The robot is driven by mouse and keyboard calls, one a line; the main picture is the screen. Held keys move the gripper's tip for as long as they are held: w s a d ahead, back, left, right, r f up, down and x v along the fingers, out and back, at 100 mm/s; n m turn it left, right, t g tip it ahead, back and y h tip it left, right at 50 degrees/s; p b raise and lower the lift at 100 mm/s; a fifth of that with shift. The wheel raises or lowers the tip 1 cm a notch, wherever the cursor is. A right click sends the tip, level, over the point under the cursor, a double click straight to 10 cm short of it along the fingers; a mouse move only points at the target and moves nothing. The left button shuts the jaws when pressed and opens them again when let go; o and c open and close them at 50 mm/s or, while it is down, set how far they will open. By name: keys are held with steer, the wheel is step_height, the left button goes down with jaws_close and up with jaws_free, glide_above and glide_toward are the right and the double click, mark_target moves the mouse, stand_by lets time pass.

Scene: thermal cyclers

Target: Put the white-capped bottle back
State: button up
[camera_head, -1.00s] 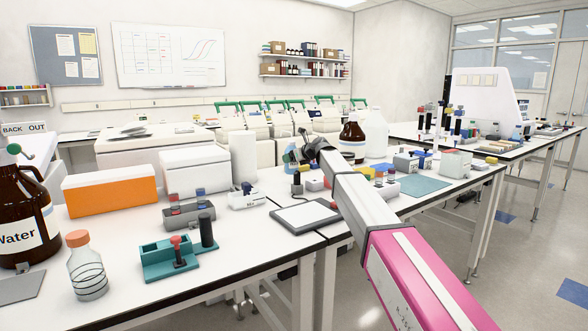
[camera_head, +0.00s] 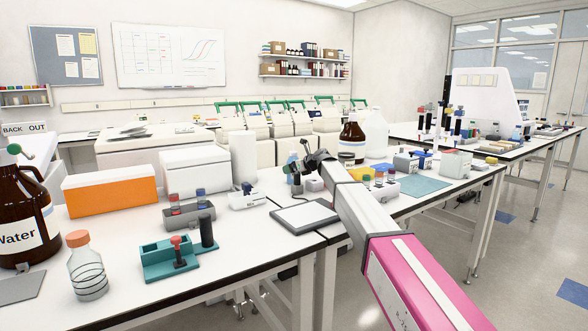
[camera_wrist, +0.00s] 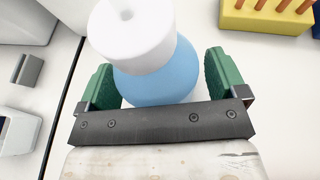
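The white-capped bottle (camera_wrist: 155,68) has a light-blue body and shows at the top middle of the wrist view. It stands between the two green fingers of my gripper (camera_wrist: 165,82). A light gap shows between the bottle and the right finger, and the left finger lies close beside the body. The fingers are spread apart around the bottle. The bottle's base is hidden below its own body and the gripper bar. In the head view my gripper is over the bench behind the grey flat pad, small and partly hidden by my wrist.
A yellow rack (camera_wrist: 265,17) with orange-brown pegs is close to the right finger. In the head view, a brown bottle (camera_head: 352,140) and a white jug (camera_head: 376,135) stand behind my arm. The flat pad (camera_head: 304,217) lies in front. A blue mat (camera_head: 420,187) is at right.

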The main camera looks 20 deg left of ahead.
steer(key=shift+r, duration=0.15)
steer(key=v, duration=1.2)
